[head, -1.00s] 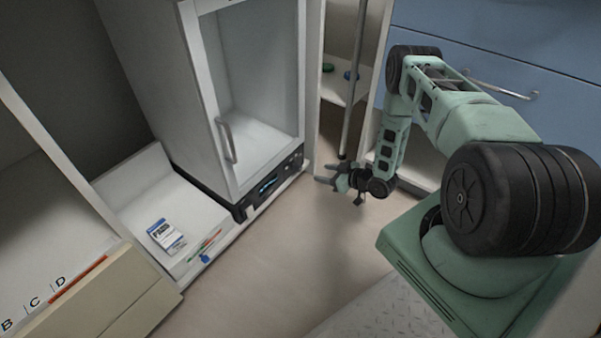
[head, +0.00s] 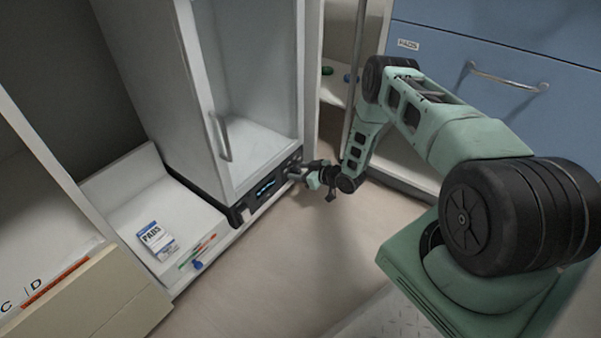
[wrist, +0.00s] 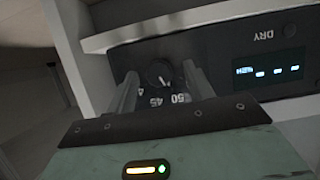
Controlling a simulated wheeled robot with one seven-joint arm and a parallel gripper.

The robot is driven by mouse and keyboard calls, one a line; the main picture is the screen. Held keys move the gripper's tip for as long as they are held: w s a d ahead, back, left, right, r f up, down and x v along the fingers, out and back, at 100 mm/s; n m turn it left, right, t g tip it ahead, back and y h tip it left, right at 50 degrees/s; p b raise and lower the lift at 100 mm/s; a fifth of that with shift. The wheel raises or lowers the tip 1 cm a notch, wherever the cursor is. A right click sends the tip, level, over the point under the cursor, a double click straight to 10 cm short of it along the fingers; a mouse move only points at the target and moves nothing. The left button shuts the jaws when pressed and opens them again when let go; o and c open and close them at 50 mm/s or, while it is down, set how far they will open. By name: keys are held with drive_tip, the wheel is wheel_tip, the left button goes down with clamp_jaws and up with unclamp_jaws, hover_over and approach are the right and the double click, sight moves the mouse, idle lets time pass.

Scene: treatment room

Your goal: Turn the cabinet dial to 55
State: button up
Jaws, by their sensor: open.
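The cabinet (head: 243,150) is white with a glass door, and a black control panel (head: 250,203) runs along its base. In the wrist view the dark round dial (wrist: 159,72) shows on this panel, with 45 and 50 printed beside it. Its pale pointer mark faces the side of these numbers; I cannot read its exact value. My gripper (wrist: 160,76) is open, with one finger on each side of the dial; I cannot tell whether they touch it. In the head view my gripper (head: 295,173) is at the panel's right end and hides the dial.
A lit display (wrist: 268,71) and a DRY button (wrist: 290,30) sit beside the dial. The cabinet's door handle (head: 222,138) is above the panel. Blue drawers (head: 480,60) stand at right. The floor in front is clear.

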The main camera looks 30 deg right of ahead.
drive_tip(key=c, duration=1)
drive_tip(key=shift+o, duration=0.2)
drive_tip(key=shift+a+p, duration=0.1)
drive_tip(key=shift+p, duration=0.35)
drive_tip(key=shift+s+a+r+n+h+p, duration=0.1)
drive_tip(key=shift+a+n+h+p, duration=0.05)
drive_tip(key=shift+n+h+p, duration=0.8)
drive_tip(key=shift+f+n+t+h+p, duration=0.15)
drive_tip(key=shift+n+t+h+p, duration=0.4)
drive_tip(key=shift+n, duration=0.35)
drive_tip(key=shift+f+n+t+h+p, duration=0.1)
drive_tip(key=shift+n+t+h+p, duration=0.2)
drive_tip(key=shift+n+p, duration=0.45)
drive_tip(key=o, duration=1)
drive_tip(key=shift+c, duration=0.2)
